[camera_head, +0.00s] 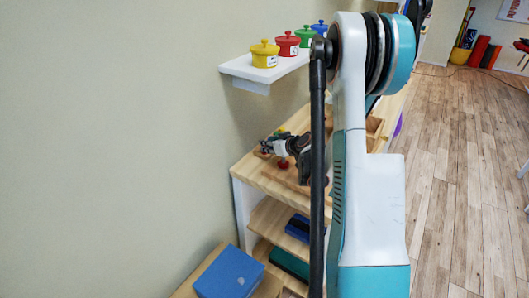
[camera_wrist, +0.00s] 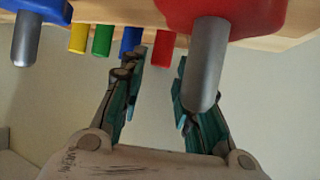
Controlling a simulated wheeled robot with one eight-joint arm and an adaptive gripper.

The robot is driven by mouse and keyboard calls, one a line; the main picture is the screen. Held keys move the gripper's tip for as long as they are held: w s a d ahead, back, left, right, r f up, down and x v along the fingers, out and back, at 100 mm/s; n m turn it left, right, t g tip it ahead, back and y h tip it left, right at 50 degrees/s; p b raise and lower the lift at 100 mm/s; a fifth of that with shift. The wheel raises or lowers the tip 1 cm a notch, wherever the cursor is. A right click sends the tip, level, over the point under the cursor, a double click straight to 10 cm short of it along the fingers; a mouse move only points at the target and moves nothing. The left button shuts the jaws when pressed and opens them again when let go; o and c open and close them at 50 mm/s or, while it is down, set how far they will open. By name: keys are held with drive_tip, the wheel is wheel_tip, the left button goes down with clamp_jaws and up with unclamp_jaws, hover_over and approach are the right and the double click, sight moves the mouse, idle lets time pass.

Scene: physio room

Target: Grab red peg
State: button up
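In the wrist view, a small red peg (camera_wrist: 163,52) shows beyond my gripper (camera_wrist: 158,75), in line with the gap between its two teal fingers. The fingers are apart with nothing visible between them. A larger red piece with a grey metal rod (camera_wrist: 208,65) is closer to the camera and overlaps the right finger. In the head view, my gripper (camera_head: 276,146) is over the wooden bench top, beside a small red object (camera_head: 283,164). My arm hides part of the bench.
Yellow (camera_wrist: 78,38), green (camera_wrist: 102,40) and blue (camera_wrist: 130,40) pegs stand in a row beside the red one. A blue piece with a metal rod (camera_wrist: 26,38) is at left. A white shelf (camera_head: 245,70) with coloured pots hangs above the bench (camera_head: 255,178).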

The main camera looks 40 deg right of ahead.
drive_tip(key=shift+x, duration=1.1)
drive_tip(key=c, duration=0.6)
drive_tip(key=shift+o, duration=0.2)
drive_tip(key=shift+r, duration=0.1)
